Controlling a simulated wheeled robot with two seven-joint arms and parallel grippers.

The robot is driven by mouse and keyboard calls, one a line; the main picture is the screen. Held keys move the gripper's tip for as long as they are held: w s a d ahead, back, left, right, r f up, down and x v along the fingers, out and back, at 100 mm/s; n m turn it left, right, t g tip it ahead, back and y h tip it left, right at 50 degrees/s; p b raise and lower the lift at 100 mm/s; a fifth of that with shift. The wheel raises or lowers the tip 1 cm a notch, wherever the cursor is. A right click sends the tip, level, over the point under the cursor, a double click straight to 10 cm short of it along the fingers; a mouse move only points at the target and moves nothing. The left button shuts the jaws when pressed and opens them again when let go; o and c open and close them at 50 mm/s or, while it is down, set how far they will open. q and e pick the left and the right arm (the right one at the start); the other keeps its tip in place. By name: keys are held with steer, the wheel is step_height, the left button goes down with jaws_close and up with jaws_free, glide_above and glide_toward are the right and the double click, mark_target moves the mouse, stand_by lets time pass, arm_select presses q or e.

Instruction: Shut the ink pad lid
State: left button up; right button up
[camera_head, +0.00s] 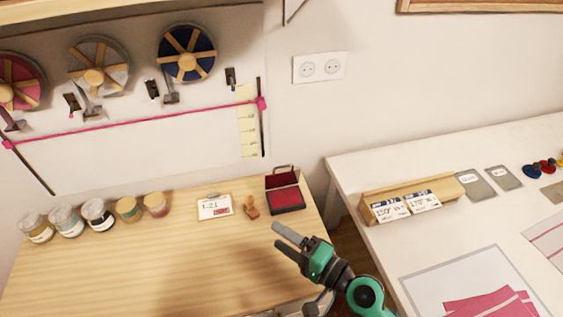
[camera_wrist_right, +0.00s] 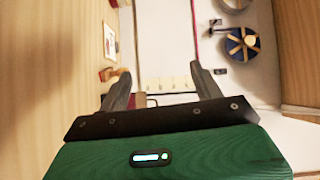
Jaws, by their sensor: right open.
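The ink pad (camera_head: 286,199) is a dark case with a red pad, on the back right of the wooden table. Its lid (camera_head: 282,179) stands open at the back, with a dark red inside and a small handle loop on top. My right gripper (camera_head: 284,238) is open and empty, in front of the ink pad and apart from it. In the right wrist view both fingers (camera_wrist_right: 160,92) are spread with nothing between them. My left gripper is not in view.
A wooden stamp (camera_head: 251,207) stands just left of the ink pad, beside a small date card (camera_head: 215,207). Several jars (camera_head: 97,214) line the table's left back. A white table (camera_head: 345,172) with a card holder (camera_head: 412,198) stands right, across a gap. The wooden table's front is clear.

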steer(key=w+r+m+t, duration=0.3)
steer(key=m, duration=0.3)
steer(key=m+t+h+p, duration=0.25)
steer(key=m+h, duration=0.75)
steer(key=m, duration=1)
glide_above(281, 182)
steer(key=shift+t, duration=0.25)
steer(key=f, duration=0.6)
steer(key=shift+w+f+b, duration=0.2)
steer(key=shift+w+b, duration=0.1)
steer(key=shift+w, duration=0.1)
steer(key=shift+d, duration=0.1)
steer(key=shift+c, duration=0.5)
steer(key=c, duration=1)
steer(key=shift+s, duration=0.1)
steer(key=shift+c, duration=0.2)
